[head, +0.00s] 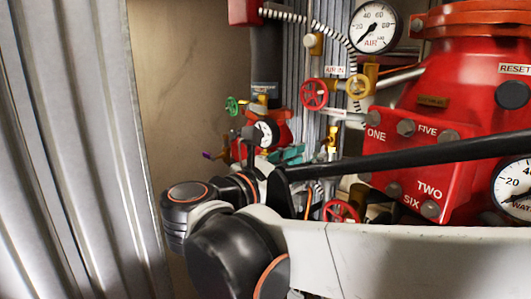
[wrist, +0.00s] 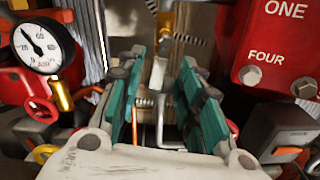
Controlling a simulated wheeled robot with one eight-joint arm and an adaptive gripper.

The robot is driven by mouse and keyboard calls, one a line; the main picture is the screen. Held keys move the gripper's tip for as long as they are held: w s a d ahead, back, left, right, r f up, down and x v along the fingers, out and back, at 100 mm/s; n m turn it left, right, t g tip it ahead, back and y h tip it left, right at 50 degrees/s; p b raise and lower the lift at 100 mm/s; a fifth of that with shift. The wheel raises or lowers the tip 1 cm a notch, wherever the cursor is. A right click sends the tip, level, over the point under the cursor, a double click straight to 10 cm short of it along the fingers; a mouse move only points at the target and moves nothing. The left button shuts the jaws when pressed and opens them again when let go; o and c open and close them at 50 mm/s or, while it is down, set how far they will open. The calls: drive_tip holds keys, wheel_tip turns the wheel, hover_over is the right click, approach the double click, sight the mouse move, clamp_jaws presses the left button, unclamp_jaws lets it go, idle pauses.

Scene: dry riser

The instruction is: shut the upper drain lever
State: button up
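My gripper (wrist: 160,66) is open in the wrist view, its two teal fingers well apart. A pale upright lever-like piece (wrist: 158,73) shows in the gap between the fingertips, with no clear contact. A bent grey rod (wrist: 160,122) shows below it. I cannot tell for sure whether either is the upper drain lever, or how far off they are. In the head view my gripper (head: 291,154) shows only as a bit of teal behind my arm, close to the small red valve body and brass fittings. My arm hides much of the lower pipework there.
The large red valve body (head: 440,110) with its bolted cover fills the right. Red handwheels (head: 314,94) and an air gauge (head: 374,26) stand near the pipes. A black pipe (head: 266,60) rises at the back. Corrugated metal (head: 80,150) lines the left.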

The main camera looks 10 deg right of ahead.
drive_tip(key=shift+x, duration=2.2)
clamp_jaws()
